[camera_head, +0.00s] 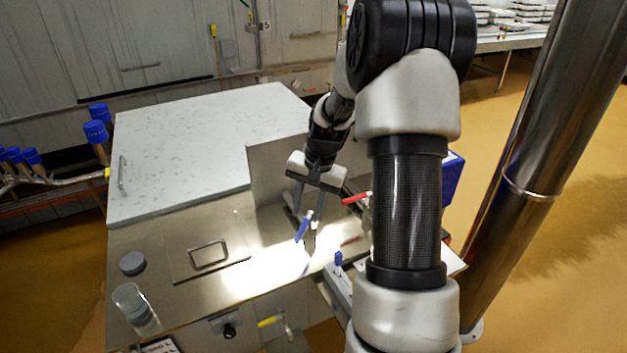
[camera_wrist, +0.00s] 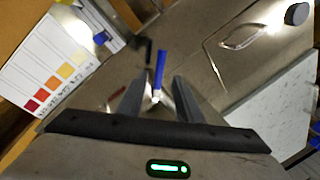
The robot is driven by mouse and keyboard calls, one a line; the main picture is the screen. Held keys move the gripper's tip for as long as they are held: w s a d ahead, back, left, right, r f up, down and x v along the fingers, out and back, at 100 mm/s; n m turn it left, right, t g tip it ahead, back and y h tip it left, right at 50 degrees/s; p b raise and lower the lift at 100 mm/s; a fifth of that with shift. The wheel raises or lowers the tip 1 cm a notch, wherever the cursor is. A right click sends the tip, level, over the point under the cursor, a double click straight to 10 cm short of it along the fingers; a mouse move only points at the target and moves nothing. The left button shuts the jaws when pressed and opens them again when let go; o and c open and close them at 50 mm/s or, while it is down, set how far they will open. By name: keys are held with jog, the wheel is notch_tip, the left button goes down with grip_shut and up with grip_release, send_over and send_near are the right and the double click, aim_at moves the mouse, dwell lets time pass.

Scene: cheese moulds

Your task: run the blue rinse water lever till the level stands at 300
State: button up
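The blue lever (camera_head: 303,228) stands on the metal worktop, under my gripper. In the wrist view the blue lever (camera_wrist: 160,70) is upright in the picture, in line with the gap between the fingers. My gripper (camera_head: 307,210) points down with its two fingers apart. In the wrist view my gripper (camera_wrist: 158,88) shows nothing clamped between the fingers. I cannot tell whether a finger touches the lever. A clear container (camera_head: 131,302) stands at the worktop's front left corner. I cannot read a level or a 300 mark in either view.
A red lever (camera_head: 355,198) is close right of my gripper. A lid with a handle (camera_head: 208,254) lies on the worktop, with a dark round cap (camera_head: 132,263) to its left. A pale raised cover (camera_head: 190,150) lies behind. A colour chart (camera_wrist: 50,75) shows in the wrist view.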

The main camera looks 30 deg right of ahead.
notch_tip(320, 180, up, 11)
jog(key=s+d, duration=0.1)
jog(key=shift+s+d+f, duration=0.15)
jog(key=shift+s+d, duration=0.1)
jog(key=shift+s, duration=0.05)
jog(key=shift+f, duration=0.1)
dwell(0.9)
